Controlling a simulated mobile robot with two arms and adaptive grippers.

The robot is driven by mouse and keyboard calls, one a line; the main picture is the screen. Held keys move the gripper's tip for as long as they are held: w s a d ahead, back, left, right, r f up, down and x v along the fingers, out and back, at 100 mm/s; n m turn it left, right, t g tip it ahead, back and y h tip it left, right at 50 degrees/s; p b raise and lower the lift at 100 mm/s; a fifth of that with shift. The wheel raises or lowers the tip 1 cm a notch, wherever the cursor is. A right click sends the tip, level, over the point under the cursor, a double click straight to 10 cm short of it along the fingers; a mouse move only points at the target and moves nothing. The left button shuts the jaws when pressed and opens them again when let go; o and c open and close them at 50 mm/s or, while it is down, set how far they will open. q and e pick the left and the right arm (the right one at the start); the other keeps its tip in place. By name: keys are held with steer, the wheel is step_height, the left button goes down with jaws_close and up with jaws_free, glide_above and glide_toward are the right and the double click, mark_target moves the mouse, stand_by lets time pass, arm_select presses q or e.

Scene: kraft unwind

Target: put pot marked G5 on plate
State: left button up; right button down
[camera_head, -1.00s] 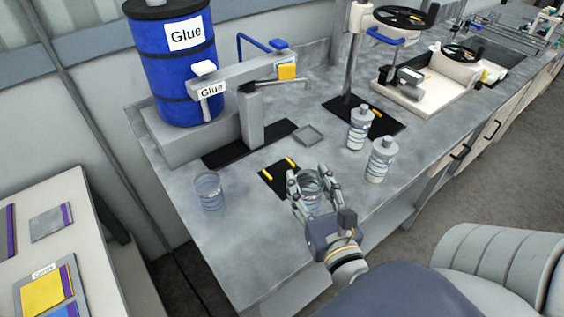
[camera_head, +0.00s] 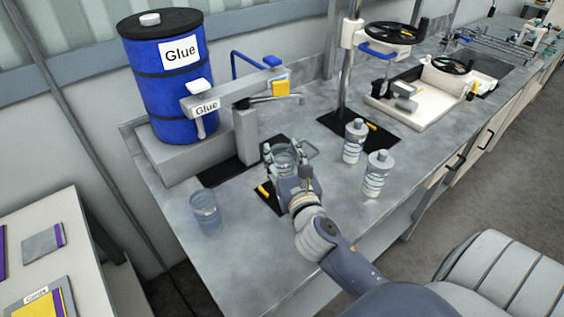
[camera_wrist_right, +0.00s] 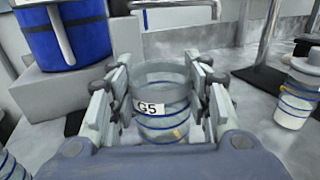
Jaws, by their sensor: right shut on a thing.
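The clear pot marked G5 (camera_head: 285,161) has blue bands and stands upright between the fingers of my right gripper (camera_head: 289,149). In the right wrist view, the pot (camera_wrist_right: 163,112) shows its white G5 label facing me, and the fingers of my right gripper (camera_wrist_right: 160,80) are shut on its sides. The pot is in front of the glue spout, right of the dispenser's grey post. I cannot pick out the plate; the small square one seen earlier near the spout is hidden by my gripper and the pot. My left gripper is not in view.
Another clear pot (camera_head: 205,211) stands on the bench (camera_head: 250,245) at left. Two banded bottles (camera_head: 354,141) (camera_head: 376,173) stand at right. The blue glue drum (camera_head: 165,80) and dispenser spout (camera_head: 278,99) are behind. A black mat (camera_head: 263,196) lies beside my gripper.

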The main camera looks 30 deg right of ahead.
mark_target(285, 174)
steer(key=shift+w+f, duration=0.2)
step_height(285, 174, down, 2)
steer(key=shift+s+f+b, duration=0.1)
steer(key=shift+f+b, duration=0.15)
steer(key=shift+b, duration=0.15)
steer(key=shift+f, duration=0.3)
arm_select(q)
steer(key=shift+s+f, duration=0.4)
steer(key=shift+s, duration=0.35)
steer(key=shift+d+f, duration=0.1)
arm_select(e)
steer(key=c, duration=0.8)
jaws_free()
steer(key=shift+f, duration=0.1)
steer(key=shift+c, duration=0.2)
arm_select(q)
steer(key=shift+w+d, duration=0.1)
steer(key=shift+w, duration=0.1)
